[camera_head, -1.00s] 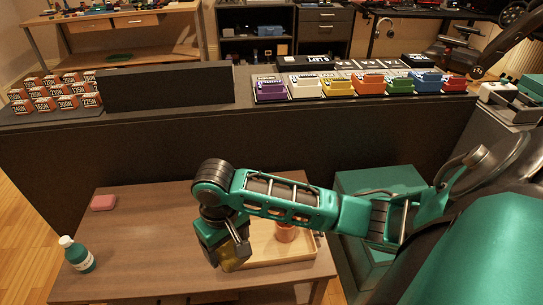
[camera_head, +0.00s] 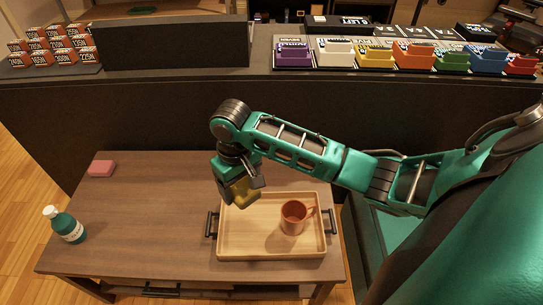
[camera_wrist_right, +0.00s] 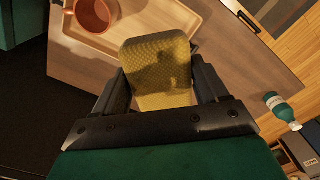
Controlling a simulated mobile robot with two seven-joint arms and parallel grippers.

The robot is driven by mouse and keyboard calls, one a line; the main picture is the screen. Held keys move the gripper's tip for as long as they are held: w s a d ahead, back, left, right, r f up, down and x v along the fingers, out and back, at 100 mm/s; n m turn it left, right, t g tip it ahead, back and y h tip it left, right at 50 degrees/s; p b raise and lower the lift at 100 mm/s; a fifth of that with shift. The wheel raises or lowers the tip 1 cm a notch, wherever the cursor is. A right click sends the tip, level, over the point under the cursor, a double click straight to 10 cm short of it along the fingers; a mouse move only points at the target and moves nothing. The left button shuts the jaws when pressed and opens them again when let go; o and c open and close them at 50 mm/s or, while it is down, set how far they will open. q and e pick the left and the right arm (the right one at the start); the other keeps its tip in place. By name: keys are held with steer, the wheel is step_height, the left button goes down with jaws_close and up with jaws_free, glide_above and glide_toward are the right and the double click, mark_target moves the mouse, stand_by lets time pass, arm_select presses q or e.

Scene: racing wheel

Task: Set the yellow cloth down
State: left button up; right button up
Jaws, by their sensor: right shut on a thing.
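My right gripper (camera_head: 240,189) is shut on the yellow cloth (camera_head: 243,192), over the left part of a wooden tray on the low table. In the right wrist view the cloth (camera_wrist_right: 157,65) sits between the two dark fingers as a flat, textured yellow piece. It covers part of the tray rim in that view. From these frames I cannot tell the exact gap between the cloth and the tray. My left gripper is not in view.
The tray (camera_head: 270,251) has dark handles and holds an orange mug (camera_head: 293,217). A green bottle (camera_head: 64,225) and a pink block (camera_head: 101,168) stand on the left of the wooden table (camera_head: 150,215). The table's middle-left is clear. A dark counter with colored bins (camera_head: 414,56) rises behind.

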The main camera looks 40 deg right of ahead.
steer(key=w+d+f+b, duration=0.2)
steer(key=w+f+b, duration=0.1)
steer(key=w+f, duration=0.15)
steer(key=b, duration=0.7)
glide_above(246, 228)
steer(key=shift+n, duration=0.4)
step_height(246, 228, down, 16)
steer(key=shift+r, duration=0.1)
steer(key=shift+f, duration=0.5)
step_height(246, 228, down, 4)
steer(key=shift+r+b, duration=0.2)
steer(key=shift+b, duration=0.65)
steer(key=shift+f, duration=0.2)
steer(key=shift+r, duration=0.1)
steer(key=shift+f, duration=0.2)
steer(key=o, duration=1)
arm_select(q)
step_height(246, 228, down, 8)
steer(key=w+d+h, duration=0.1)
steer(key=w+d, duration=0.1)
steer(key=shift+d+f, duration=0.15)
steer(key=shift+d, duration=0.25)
